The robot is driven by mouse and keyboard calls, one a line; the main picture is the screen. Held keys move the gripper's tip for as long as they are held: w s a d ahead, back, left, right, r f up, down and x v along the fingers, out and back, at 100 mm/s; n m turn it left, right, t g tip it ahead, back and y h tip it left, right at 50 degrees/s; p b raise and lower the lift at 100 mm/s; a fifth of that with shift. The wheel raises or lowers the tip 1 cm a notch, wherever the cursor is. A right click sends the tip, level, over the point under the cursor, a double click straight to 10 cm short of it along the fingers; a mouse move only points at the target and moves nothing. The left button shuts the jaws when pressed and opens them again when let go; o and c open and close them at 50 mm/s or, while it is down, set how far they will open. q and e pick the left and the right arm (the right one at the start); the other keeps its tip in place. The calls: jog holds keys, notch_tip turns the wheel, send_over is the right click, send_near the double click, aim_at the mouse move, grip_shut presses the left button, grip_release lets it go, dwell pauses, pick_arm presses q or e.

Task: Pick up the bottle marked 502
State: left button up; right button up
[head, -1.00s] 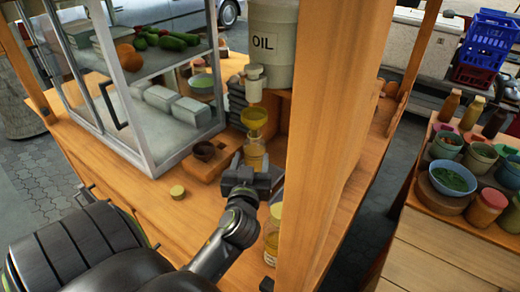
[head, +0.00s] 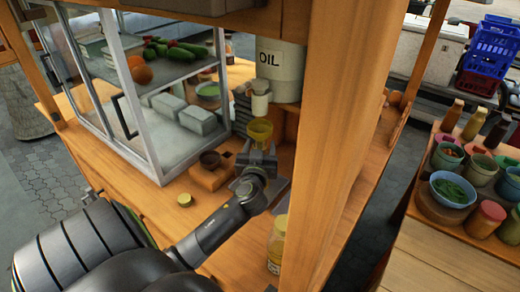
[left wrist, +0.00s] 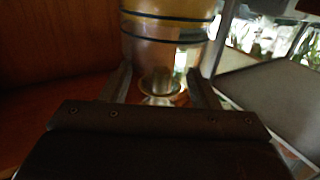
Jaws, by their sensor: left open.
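My left gripper (head: 258,158) is open, in front of the spot below a yellow funnel (head: 260,131) in the head view. The clear bottle under the funnel is hidden there by the gripper. In the left wrist view, a clear glass vessel with dark bands (left wrist: 165,45) stands just beyond and between the open fingers (left wrist: 160,88); contact cannot be told. Another bottle with yellow contents and a pale label (head: 276,247) stands at the counter's front, partly hidden by the wooden post. No number 502 is readable on either. My right gripper is not in view.
A wooden post (head: 325,160) rises close to the right of my gripper. A white OIL container (head: 281,72) stands behind the funnel.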

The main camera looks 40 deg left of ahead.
pick_arm(q)
grip_shut()
dwell(0.4)
jog(key=shift+r, duration=0.15)
